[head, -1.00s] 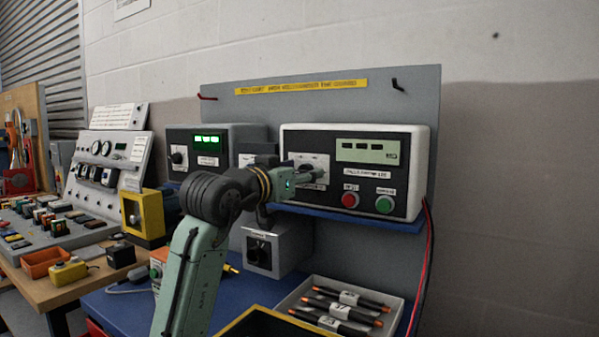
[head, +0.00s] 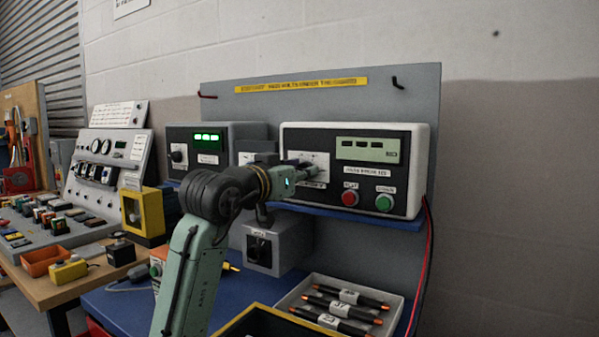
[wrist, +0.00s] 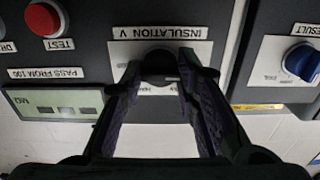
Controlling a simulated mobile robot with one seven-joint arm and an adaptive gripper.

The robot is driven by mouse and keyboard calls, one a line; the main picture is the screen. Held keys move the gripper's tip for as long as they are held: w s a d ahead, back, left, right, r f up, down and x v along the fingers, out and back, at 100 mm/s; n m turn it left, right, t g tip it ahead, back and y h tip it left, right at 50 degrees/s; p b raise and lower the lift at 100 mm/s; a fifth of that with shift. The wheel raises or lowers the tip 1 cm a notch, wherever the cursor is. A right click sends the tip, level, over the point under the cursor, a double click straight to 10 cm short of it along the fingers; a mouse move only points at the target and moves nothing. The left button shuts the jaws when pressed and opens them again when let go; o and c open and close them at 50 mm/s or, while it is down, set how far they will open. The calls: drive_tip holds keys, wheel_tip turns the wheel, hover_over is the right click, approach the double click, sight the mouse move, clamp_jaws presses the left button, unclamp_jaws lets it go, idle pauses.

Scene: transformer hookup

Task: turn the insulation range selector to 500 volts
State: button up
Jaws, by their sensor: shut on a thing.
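The insulation range selector is a black knob (wrist: 160,62) on a white plate (wrist: 195,52) labelled "INSULATION V" in the wrist view. My gripper (wrist: 160,76) has its two dark fingers on either side of the knob and is shut on it. The fingers hide most of the knob and its scale, so the pointer's setting cannot be read. In the head view my gripper (head: 307,168) is at the selector plate (head: 322,161) on the front of the white-cased tester (head: 405,175), and the knob is hidden behind it.
A red TEST button (head: 350,198) and a green button (head: 384,203) sit right of the selector, under a display (head: 367,150). A blue RESULT knob (wrist: 302,62) shows in the wrist view. A tray (head: 290,300) of probes lies below. A unit with green digits (head: 208,138) stands left.

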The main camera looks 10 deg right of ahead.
drive_tip(key=shift+m, duration=11.8)
drive_tip(key=o, duration=1.2)
drive_tip(key=shift+c, duration=0.2)
drive_tip(key=shift+s+a, duration=0.1)
